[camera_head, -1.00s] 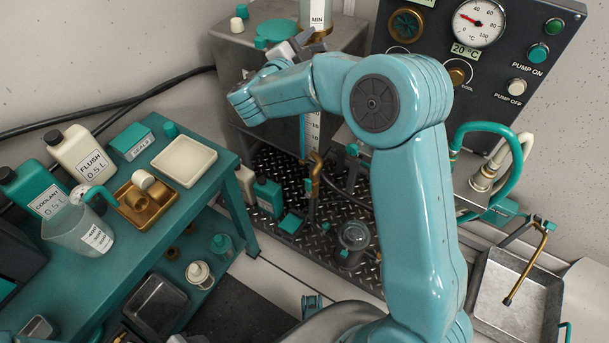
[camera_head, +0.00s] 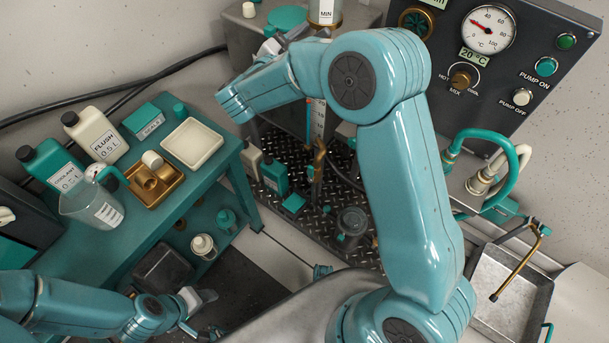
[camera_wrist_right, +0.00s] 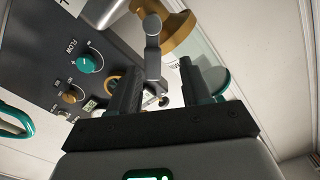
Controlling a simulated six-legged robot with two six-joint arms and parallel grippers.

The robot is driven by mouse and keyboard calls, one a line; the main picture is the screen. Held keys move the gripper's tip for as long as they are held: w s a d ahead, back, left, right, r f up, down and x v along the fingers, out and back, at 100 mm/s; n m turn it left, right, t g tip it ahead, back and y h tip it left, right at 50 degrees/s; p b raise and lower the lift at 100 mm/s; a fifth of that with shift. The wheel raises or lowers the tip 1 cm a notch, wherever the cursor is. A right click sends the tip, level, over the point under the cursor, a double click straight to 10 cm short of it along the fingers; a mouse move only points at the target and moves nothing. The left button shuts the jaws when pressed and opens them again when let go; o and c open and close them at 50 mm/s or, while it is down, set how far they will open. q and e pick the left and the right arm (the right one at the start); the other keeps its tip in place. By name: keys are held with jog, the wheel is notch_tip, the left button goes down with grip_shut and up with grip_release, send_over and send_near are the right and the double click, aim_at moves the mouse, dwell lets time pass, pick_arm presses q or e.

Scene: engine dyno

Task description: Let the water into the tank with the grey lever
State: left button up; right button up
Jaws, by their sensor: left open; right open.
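The grey lever (camera_wrist_right: 152,50) has a rounded end and shows in the right wrist view beside a brass fitting (camera_wrist_right: 178,35). My right gripper (camera_wrist_right: 158,85) is open, and the lever appears between its two dark fingers; I cannot tell whether they touch it. In the head view my right gripper (camera_head: 292,40) is at the top of the picture, partly hidden by its own arm, and the lever cannot be made out. A clear vessel marked MIN (camera_head: 324,12) stands just right of it, cut off by the top edge. My left gripper (camera_head: 203,310) is open and empty at the lower left.
A control panel (camera_head: 440,60) with a gauge and pump buttons stands at the upper right. A teal bench (camera_head: 130,225) with bottles, a jug (camera_head: 92,205) and trays is at the left. A metal tray (camera_head: 510,290) sits at the lower right.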

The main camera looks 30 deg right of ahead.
jog(key=p+v, duration=0.1)
jog(key=v, duration=1.3)
jog(key=s+d+f+n+t+y+p, duration=0.1)
jog(key=d+f+n+y+p, duration=0.15)
jog(key=d+p, duration=0.4)
jog(key=d+f+n+t+y+p, duration=0.1)
jog(key=d+f+n+p, duration=0.25)
jog(key=d+p, duration=0.35)
jog(key=s+a+f+n+g+y+p, duration=0.3)
jog(key=s+a+f+n+y, duration=0.7)
jog(key=s+a+f+y, duration=0.3)
jog(key=shift+s+a+g+y, duration=0.4)
jog(key=shift+s+a+y, duration=0.2)
jog(key=shift+a, duration=0.2)
jog(key=shift+f, duration=0.1)
